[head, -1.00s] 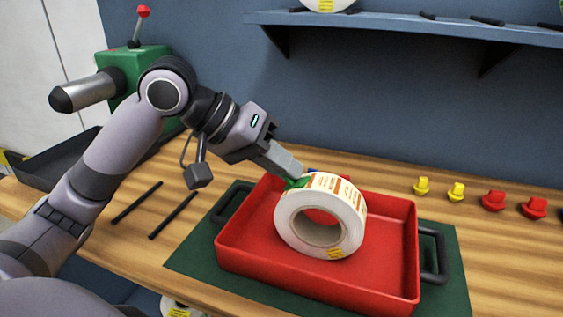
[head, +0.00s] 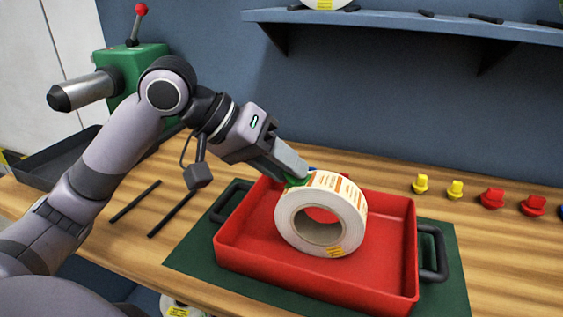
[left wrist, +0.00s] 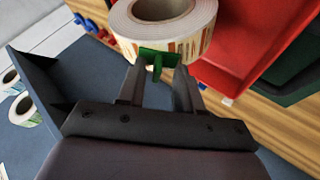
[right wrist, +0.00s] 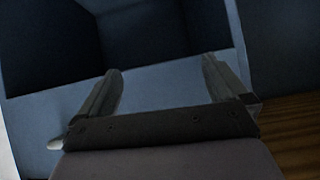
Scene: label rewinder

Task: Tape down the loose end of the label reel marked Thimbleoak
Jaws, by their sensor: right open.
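A white label reel (head: 347,240) with orange-printed labels stands on edge in the red tray (head: 250,255). Any name on it is too small to read. A green T-shaped piece (head: 296,182) sits against the reel's upper left rim. In the left wrist view the green piece (left wrist: 158,55) touches the reel's outer face (left wrist: 192,45), its stem pointing between my fingers. My left gripper (left wrist: 158,80) is parted around the stem with gaps on both sides. My right gripper (right wrist: 160,80), only in the right wrist view, is open and empty.
The tray stands on a green mat (head: 455,290) on the wooden bench. A green machine (head: 140,68) with a metal spindle stands at the back left. Yellow and red knobs (head: 492,198) line the back right. A shelf (head: 400,27) runs above. Two dark rods (head: 135,201) lie left.

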